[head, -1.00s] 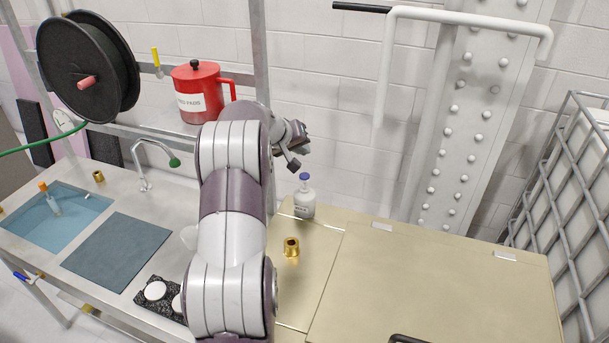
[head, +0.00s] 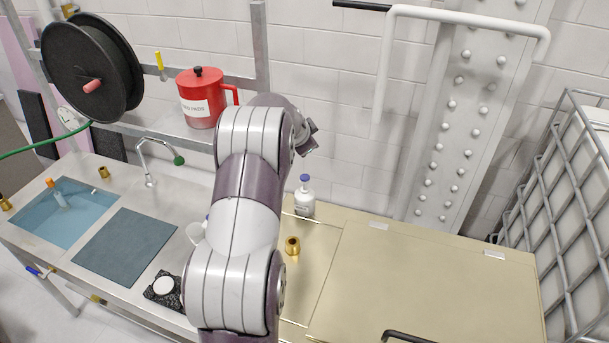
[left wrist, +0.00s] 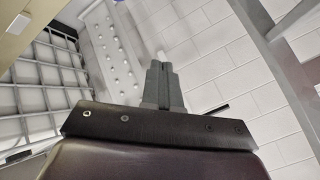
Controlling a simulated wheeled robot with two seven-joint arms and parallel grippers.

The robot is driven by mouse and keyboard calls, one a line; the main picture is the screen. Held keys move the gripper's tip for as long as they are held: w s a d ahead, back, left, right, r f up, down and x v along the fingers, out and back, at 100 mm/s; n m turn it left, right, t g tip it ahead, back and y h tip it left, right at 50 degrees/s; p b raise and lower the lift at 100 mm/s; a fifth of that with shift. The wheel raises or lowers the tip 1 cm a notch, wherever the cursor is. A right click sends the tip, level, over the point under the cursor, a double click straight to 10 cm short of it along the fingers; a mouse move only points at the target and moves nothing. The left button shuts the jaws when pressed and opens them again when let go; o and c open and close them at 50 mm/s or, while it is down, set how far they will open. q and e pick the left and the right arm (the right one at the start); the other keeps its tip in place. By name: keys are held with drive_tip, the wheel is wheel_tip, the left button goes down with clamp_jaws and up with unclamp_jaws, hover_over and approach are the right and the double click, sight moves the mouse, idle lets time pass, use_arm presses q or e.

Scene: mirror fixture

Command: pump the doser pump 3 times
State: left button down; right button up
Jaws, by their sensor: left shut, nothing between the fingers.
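The doser pump is a white bottle (head: 304,205) with a blue pump head (head: 305,178). It stands upright at the back left of the beige top, near the wall. My left gripper (head: 309,137) appears above the pump head in the head view, partly hidden behind my own arm, with a visible gap between them. In the left wrist view its fingers (left wrist: 162,82) are together with nothing between them. The bottle cannot be made out in the left wrist view. My right gripper is not in view.
A brass fitting (head: 292,245) stands in front of the bottle on the beige top (head: 420,275). A red canister (head: 201,98) sits on the shelf at left. A riveted column (head: 462,140) and a metal cage (head: 570,200) stand to the right. A sink (head: 70,225) is at far left.

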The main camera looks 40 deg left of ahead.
use_arm(q)
drive_tip(key=b, duration=0.6)
hover_over(306, 176)
drive_tip(key=s, duration=0.1)
wheel_tip(306, 176, down, 8)
drive_tip(key=shift+d+r, duration=0.1)
drive_tip(key=shift+d, duration=0.05)
drive_tip(key=shift+f+b, duration=0.45)
drive_tip(key=shift+b, duration=0.25)
idle(1.0)
drive_tip(key=shift+f+b, duration=0.4)
drive_tip(key=shift+b, duration=0.25)
drive_tip(key=shift+s+d+f+b, duration=0.1)
drive_tip(key=shift+s+f+b, duration=0.05)
drive_tip(key=shift+f+b, duration=1)
idle(0.9)
